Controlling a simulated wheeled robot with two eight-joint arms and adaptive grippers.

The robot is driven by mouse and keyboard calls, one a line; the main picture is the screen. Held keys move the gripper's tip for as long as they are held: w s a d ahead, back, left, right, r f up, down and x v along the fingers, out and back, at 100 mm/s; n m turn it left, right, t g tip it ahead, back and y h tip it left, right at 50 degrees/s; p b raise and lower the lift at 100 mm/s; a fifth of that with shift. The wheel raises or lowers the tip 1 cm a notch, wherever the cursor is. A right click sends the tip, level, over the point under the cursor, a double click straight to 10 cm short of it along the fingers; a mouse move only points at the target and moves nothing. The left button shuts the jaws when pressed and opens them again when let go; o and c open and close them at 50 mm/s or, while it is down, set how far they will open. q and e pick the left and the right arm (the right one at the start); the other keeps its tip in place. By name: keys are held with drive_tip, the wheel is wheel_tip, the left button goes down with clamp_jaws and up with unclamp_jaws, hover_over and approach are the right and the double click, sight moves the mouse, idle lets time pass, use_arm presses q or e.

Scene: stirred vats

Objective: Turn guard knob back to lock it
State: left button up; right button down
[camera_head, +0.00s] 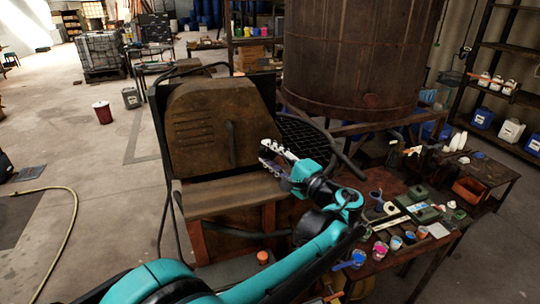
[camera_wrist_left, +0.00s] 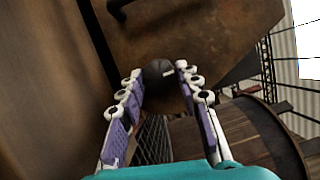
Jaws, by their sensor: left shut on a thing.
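The rusty brown guard (camera_head: 205,110), with louvre slots and a dark handle, stands upright left of the large vat. My left gripper (camera_head: 263,152) is at the guard's lower right side. In the left wrist view, a dark round knob (camera_wrist_left: 158,72) with a small pale mark sits between the tips of my left gripper (camera_wrist_left: 157,80), against the brown guard (camera_wrist_left: 210,40). The fingers are shut on the knob from both sides. In the head view I cannot make out the knob. My right gripper is not in view.
The rusty vat (camera_head: 355,60) stands behind and right of the gripper. A workbench (camera_head: 400,260) with paint cups and tools is close to my arm on the right. A dark mesh (camera_head: 303,138) lies behind the gripper. The floor on the left is mostly clear.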

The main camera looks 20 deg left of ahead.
use_arm(q)
drive_tip(key=o, duration=1.2)
drive_tip(key=shift+c, duration=0.2)
drive_tip(key=shift+d, duration=0.1)
drive_tip(key=r+v, duration=0.1)
drive_tip(key=v, duration=1.1)
drive_tip(key=shift+f, duration=0.5)
